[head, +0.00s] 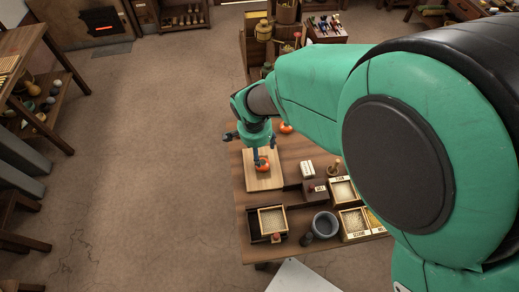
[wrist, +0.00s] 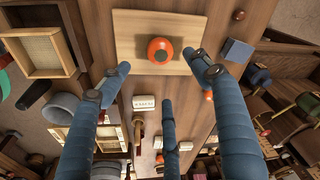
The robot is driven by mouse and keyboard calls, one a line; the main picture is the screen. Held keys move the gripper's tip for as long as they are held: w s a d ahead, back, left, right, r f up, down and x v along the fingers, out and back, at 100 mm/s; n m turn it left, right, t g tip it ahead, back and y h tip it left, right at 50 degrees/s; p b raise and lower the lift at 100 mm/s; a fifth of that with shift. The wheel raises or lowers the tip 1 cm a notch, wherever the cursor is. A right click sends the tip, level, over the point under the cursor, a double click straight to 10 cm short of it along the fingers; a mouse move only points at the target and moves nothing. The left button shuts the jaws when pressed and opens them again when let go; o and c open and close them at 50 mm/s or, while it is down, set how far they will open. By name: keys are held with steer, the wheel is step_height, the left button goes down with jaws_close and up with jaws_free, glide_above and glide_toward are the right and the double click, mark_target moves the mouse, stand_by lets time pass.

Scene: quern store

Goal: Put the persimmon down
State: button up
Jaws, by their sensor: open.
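The orange persimmon (head: 263,167) rests on a pale wooden board (head: 265,183) on the table, partly hidden by my gripper in the head view. In the wrist view the persimmon (wrist: 160,50) sits near the middle of the board (wrist: 127,24), its dark green top facing the camera. My gripper (head: 256,145) is above the board with its blue fingers spread wide. In the wrist view the open fingers of my gripper (wrist: 158,74) stand apart from the persimmon, with nothing held between them.
The brown table (head: 236,157) also bears a tray with a pale grid (head: 272,219), a grey mortar (head: 325,224), boxes of grain (head: 343,190) and a dark block (head: 313,190). Another orange fruit (head: 286,128) lies behind the board. Open floor (head: 150,150) is at left.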

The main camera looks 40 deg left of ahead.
stand_by(0.4)
steer(key=w+d+r+t, duration=0.1)
steer(key=w+d+r, duration=0.3)
steer(key=d+r, duration=0.8)
steer(key=w+d+r, duration=0.5)
steer(key=d+r, duration=0.5)
steer(key=d, duration=0.3)
steer(key=s+d+r+t, duration=0.1)
steer(key=s+d+r, duration=0.25)
steer(key=d, duration=0.45)
steer(key=s+d+r+t, duration=0.1)
steer(key=s+d+r, duration=0.1)
steer(key=d+r, duration=0.45)
steer(key=s+d+r+t, duration=0.1)
steer(key=s+d, duration=0.9)
steer(key=d, duration=0.1)
steer(key=shift+d, duration=0.4)
steer(key=shift+r, duration=0.15)
stand_by(2.0)
